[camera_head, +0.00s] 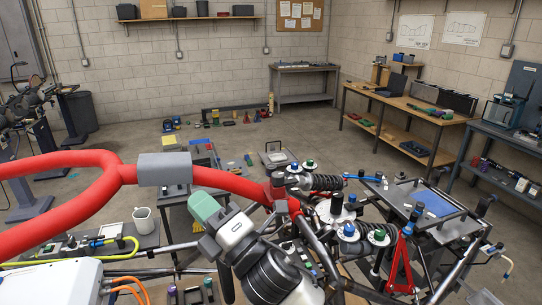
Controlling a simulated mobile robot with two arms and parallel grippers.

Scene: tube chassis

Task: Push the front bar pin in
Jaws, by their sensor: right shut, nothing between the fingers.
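A thick red tube (75,158) of the chassis runs in from the left, with a grey block-shaped sleeve (165,169) around it. Its right end meets a dark upright joint (278,187) with a small red-and-grey top. I cannot clearly pick out the front bar pin; it may be at this joint or hidden behind my arm. My right gripper (203,208), with green-grey tips, is shut and empty just below the red tube and sleeve. Whether it touches the tube is unclear. My left gripper is not in view.
Dark tubes, coil-spring shocks (327,183) and a red triangular bracket (401,262) crowd the right side. A white box (50,284) with orange cables sits lower left, near a white mug (143,219). A workbench (408,100) stands back right; the floor behind is mostly open.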

